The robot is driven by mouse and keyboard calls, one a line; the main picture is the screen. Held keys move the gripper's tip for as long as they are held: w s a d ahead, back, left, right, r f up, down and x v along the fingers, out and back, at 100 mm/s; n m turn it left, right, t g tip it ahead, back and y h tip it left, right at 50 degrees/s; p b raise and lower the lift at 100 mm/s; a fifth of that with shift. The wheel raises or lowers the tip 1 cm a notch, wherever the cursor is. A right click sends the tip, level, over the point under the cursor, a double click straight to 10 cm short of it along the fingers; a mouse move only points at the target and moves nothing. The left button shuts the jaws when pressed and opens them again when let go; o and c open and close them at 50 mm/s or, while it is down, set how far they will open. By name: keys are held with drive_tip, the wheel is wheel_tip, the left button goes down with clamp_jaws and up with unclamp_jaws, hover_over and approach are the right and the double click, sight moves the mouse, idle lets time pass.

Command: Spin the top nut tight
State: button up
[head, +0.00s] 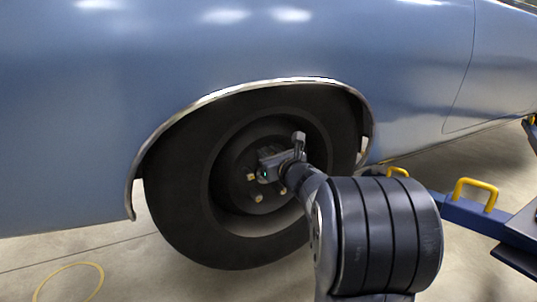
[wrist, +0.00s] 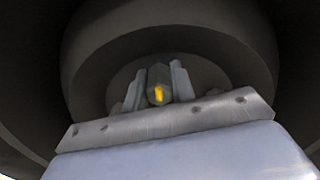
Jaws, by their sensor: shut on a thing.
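The wheel (head: 187,165) has a dark tyre and a recessed hub under the blue car's arch. My gripper (head: 266,170) reaches into the hub at its upper part. In the wrist view my gripper (wrist: 158,86) has one finger on each side of the top nut (wrist: 157,76) and is shut on it. The nut looks grey-green with a bright yellow patch (wrist: 158,95) facing the camera. In the head view my gripper hides this nut. Whether the nut sits flush against the hub cannot be seen.
Brass-coloured fastenings (head: 257,198) show on the hub below and left of my gripper. The wheel's rim surrounds it closely. A chrome arch trim (head: 230,91) curves above the tyre. A blue lift arm with yellow handles (head: 476,190) is at the right. A yellow hose (head: 68,267) lies on the floor.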

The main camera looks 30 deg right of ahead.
drive_tip(key=m, duration=0.4)
drive_tip(key=shift+m, duration=0.4)
drive_tip(key=m+p, duration=0.1)
drive_tip(key=m, duration=0.3)
drive_tip(key=shift+p, duration=0.3)
drive_tip(key=m+p, duration=0.1)
drive_tip(key=m, duration=0.4)
drive_tip(key=shift+r+p, duration=0.1)
drive_tip(key=shift+p, duration=0.3)
drive_tip(key=m+p, duration=0.2)
drive_tip(key=m, duration=0.2)
drive_tip(key=shift+m, duration=0.3)
drive_tip(key=m+p, duration=0.2)
drive_tip(key=m, duration=0.2)
drive_tip(key=shift+p, duration=0.3)
drive_tip(key=m+p, duration=0.2)
drive_tip(key=m, duration=0.3)
drive_tip(key=shift+p, duration=0.3)
drive_tip(key=m+p, duration=0.2)
drive_tip(key=m, duration=0.2)
drive_tip(key=shift+m+p, duration=1)
drive_tip(key=shift+m, duration=0.9)
drive_tip(key=shift+f, duration=0.2)
